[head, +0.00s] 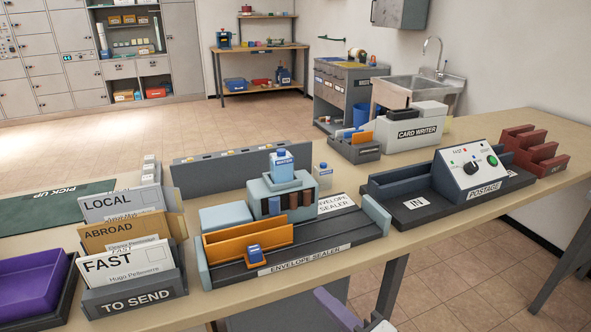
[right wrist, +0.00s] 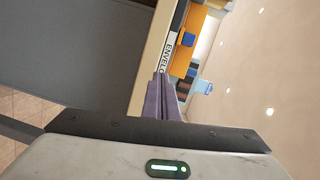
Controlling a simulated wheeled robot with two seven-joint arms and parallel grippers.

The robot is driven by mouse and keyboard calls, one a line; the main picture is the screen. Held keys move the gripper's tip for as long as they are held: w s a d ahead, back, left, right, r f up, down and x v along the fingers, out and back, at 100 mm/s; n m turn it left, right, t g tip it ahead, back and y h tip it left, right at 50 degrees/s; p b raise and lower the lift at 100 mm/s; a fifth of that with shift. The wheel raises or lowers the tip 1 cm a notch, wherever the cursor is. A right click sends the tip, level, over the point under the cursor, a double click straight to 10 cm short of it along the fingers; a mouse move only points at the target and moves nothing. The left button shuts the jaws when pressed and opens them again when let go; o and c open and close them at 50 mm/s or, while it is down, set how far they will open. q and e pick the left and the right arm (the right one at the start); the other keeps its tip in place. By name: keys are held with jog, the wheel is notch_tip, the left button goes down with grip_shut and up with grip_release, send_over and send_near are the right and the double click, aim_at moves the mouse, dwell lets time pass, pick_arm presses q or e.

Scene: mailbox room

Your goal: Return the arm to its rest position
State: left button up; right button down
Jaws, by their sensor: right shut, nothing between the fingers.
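My right gripper (head: 338,308) shows at the bottom edge of the head view, in front of the table's near edge and below the envelope sealer (head: 312,256). Its purple fingers also show in the right wrist view (right wrist: 161,95), pressed together with nothing between them. They are apart from the table and the objects on it. Most of the right arm is out of the picture. My left gripper is not in view.
The long beige table (head: 418,235) carries a to-send rack (head: 135,294) with envelopes, a purple tray (head: 32,288), a postage machine (head: 470,172) and a card writer (head: 412,130). A dark table leg (head: 391,288) stands below. Floor (head: 455,285) in front is clear.

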jog(key=s+d+f+n+g+h, duration=0.2)
jog(key=s+d+f+n, duration=0.1)
jog(key=s+f, duration=0.3)
jog(key=s+d+f+n+g+h, duration=0.1)
jog(key=s+d+f+n+h, duration=0.1)
jog(key=s+f+n, duration=0.3)
jog(key=s+d+f+n+g+h, duration=0.2)
jog(key=s+d+f+n, duration=0.1)
jog(key=s+f, duration=0.6)
notch_tip(320, 180, down, 4)
jog(key=shift+s+d+r+n+g+h, duration=0.2)
jog(key=shift+d+n+g+h, duration=0.15)
jog(key=shift+d, duration=0.25)
